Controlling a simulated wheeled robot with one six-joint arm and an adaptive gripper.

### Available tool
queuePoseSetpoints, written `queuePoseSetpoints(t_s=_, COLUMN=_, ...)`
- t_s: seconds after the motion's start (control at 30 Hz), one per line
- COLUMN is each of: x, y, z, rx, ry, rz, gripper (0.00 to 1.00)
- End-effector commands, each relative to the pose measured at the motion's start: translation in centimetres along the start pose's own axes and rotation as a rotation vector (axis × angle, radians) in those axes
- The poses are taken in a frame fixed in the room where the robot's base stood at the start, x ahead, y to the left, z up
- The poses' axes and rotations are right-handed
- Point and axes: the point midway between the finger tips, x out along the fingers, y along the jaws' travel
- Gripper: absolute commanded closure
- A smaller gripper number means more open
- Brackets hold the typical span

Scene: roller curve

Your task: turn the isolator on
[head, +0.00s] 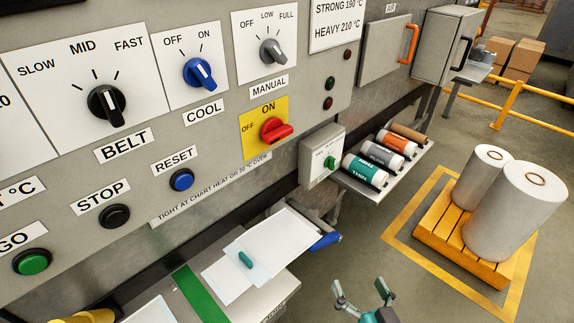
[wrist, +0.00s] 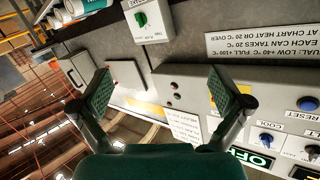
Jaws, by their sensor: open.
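The isolator is a red rotary handle (head: 276,130) on a yellow plate (head: 252,146) marked OFF at left and ON at top, in the head view. Its handle lies roughly level, in line with the OFF side rather than upright toward ON. My gripper (head: 361,288) is at the bottom of the head view, low and to the right of the isolator, well apart from it. In the wrist view my gripper (wrist: 165,88) has its two fingers spread wide with nothing between them. That view is upside down, and I cannot make out the isolator there; my right-hand finger covers part of the panel.
The blue COOL knob (head: 199,73) and grey MANUAL knob (head: 272,51) sit above the isolator. A grey box with a green knob (head: 330,162) juts out at its right. A shelf of cans (head: 366,171) and paper rolls on a pallet (head: 436,240) stand further right.

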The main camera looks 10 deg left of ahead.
Motion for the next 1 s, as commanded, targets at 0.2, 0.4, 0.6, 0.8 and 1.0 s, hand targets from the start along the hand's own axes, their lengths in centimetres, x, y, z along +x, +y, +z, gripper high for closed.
queuePoseSetpoints(t_s=0.2, x=5.6, y=-3.0, z=-6.8, rx=-0.037, ry=0.028, rz=-0.161, gripper=0.0)
queuePoseSetpoints(t_s=0.4, x=9.0, y=-6.5, z=-13.3, rx=-0.104, ry=0.048, rz=-0.319, gripper=0.0)
queuePoseSetpoints(t_s=0.6, x=10.6, y=-10.2, z=-19.7, rx=-0.194, ry=0.067, rz=-0.469, gripper=0.0)
queuePoseSetpoints(t_s=0.8, x=10.8, y=-12.6, z=-23.5, rx=-0.266, ry=0.077, rz=-0.563, gripper=0.0)
queuePoseSetpoints(t_s=1.0, x=11.0, y=-13.6, z=-24.6, rx=-0.291, ry=0.079, rz=-0.594, gripper=0.0)
